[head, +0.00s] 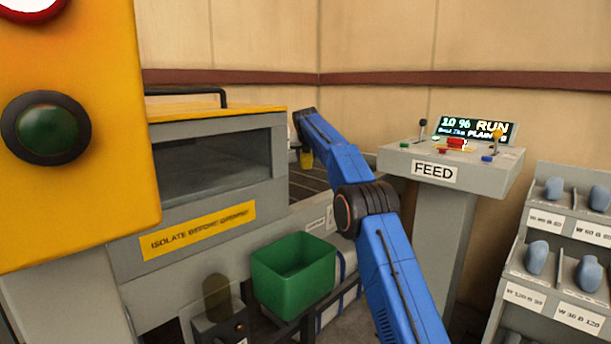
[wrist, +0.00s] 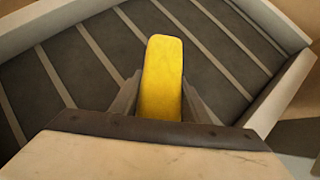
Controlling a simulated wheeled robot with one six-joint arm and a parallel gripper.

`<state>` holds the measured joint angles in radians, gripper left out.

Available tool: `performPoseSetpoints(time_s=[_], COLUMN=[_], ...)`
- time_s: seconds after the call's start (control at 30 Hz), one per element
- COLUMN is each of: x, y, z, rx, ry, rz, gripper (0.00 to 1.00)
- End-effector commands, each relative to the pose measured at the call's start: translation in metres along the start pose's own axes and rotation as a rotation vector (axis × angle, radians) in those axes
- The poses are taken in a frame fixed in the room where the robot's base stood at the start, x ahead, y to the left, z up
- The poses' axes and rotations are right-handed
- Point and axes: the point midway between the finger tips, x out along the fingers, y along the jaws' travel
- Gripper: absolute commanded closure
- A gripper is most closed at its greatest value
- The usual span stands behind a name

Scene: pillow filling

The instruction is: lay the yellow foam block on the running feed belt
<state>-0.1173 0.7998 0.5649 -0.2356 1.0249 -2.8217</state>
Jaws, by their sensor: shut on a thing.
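The yellow foam block (wrist: 162,80) is held between the two fingers of my gripper (wrist: 161,98) in the wrist view. Below and beyond it is the dark feed belt (wrist: 85,70) with pale cross slats. I cannot tell from this view whether the block touches the belt. In the head view my blue arm reaches to the belt (head: 305,182) beside the grey machine. A small yellow part of the block (head: 306,160) shows under the end of my arm, whose fingers are hidden there.
A grey FEED console (head: 435,172) stands right of my arm, its display (head: 476,130) reading RUN. A green bin (head: 293,275) sits in front of the belt. The machine housing (head: 210,165) borders the belt on the left. Pale side rails (wrist: 283,90) edge the belt.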

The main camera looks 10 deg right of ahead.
Motion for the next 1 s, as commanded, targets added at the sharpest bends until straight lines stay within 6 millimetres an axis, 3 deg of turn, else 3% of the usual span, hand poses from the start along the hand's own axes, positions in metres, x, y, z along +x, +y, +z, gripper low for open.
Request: performPoseSetpoints(time_s=[0.63, 1.0], x=[0.051, 0.054], y=[0.000, 0.000], z=[-0.051, -0.054], rx=[-0.001, -0.001], ry=[0.001, 0.000], rz=[-0.001, -0.001], gripper=[0.85, 0.85])
